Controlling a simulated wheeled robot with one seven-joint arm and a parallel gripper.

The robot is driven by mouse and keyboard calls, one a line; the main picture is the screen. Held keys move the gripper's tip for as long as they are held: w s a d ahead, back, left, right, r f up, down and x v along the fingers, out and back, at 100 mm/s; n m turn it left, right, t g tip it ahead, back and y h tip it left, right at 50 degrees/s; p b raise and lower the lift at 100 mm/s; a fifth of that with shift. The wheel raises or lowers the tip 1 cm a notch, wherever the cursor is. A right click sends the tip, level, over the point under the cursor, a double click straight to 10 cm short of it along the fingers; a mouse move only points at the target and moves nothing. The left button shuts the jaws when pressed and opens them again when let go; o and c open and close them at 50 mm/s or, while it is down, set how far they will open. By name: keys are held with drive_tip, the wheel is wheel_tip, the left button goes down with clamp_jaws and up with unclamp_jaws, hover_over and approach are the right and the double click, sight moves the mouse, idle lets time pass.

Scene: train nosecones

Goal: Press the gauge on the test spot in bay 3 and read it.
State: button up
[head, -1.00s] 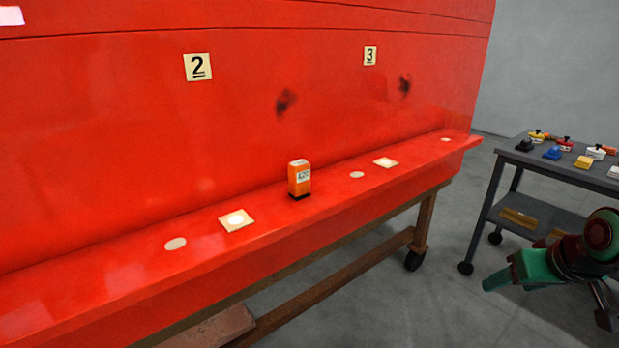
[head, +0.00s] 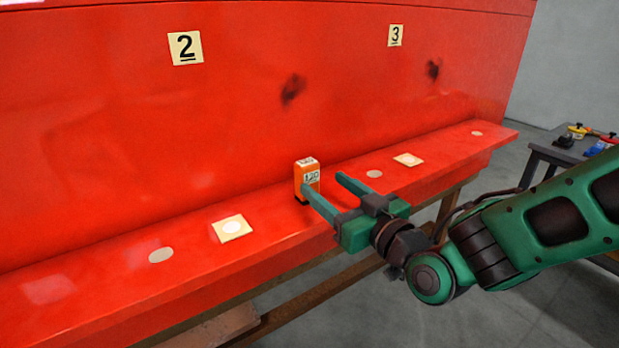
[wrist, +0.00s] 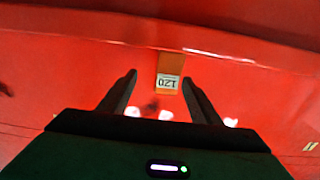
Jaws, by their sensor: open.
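The gauge (head: 309,174) is a small orange block with a black foot and a white display, upright on the red ledge (head: 270,262) between bays 2 and 3. Its display seems to read 120. My gripper (head: 324,184) is open, its fingers pointing at the gauge; the left finger overlaps its lower part in the head view. In the wrist view the gauge (wrist: 169,66) shows ahead, between the fingertips (wrist: 160,77); I cannot tell whether they touch it. Below the label 3 (head: 395,36) are a cream square with a pale round spot (head: 408,160) and a plain pale disc (head: 374,174).
The red panel rises behind the ledge, with dark smudges (head: 293,89). Label 2 (head: 185,48) has its own square (head: 232,228) and disc (head: 161,255) below. Another disc (head: 477,133) lies near the ledge's right end. A grey cart (head: 545,152) with small items stands right.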

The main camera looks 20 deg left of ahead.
sight(298, 167)
drive_tip(key=x, duration=0.6)
drive_tip(key=s+a+x, duration=0.1)
drive_tip(key=x, duration=0.3)
drive_tip(key=shift+d+r, duration=0.1)
drive_tip(key=shift+r, duration=0.1)
drive_tip(key=c, duration=1.1)
